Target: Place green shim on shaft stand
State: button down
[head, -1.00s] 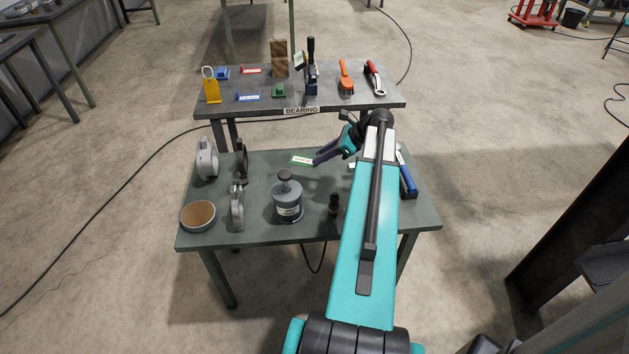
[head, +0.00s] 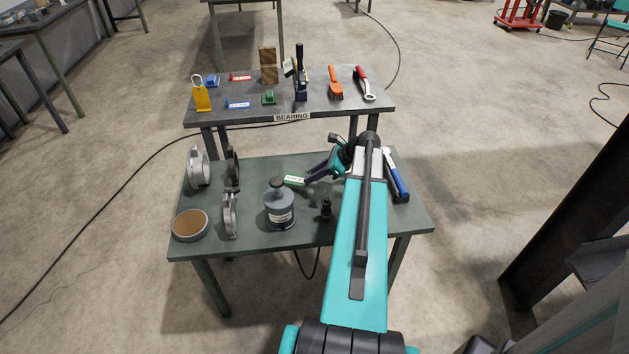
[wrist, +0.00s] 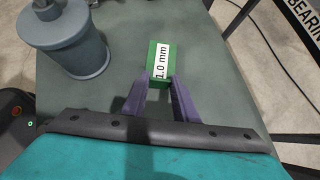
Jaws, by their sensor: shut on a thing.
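The green shim (head: 294,181), a flat piece with a white label, is at the tips of my gripper (head: 307,181) over the near table. In the wrist view the shim (wrist: 153,73) reads "1.0 mm", and the purple fingers of my gripper (wrist: 158,82) are closed on its near end. Whether it touches the tabletop is unclear. A grey cylinder with a dark knob (head: 280,208) stands just left of and nearer than the shim; it also shows at the upper left of the wrist view (wrist: 74,38). I cannot tell for sure which object is the shaft stand.
The back table marked BEARING (head: 350,112) holds tools, a green block (head: 268,97) and coloured pieces.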

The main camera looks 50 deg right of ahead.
jog(key=shift+f, duration=1.65)
jog(key=shift+f, duration=0.1)
jog(key=c, duration=1.4)
grip_release()
jog(key=v, duration=1.2)
jog(key=shift+b, duration=0.4)
jog(key=shift+r, duration=0.2)
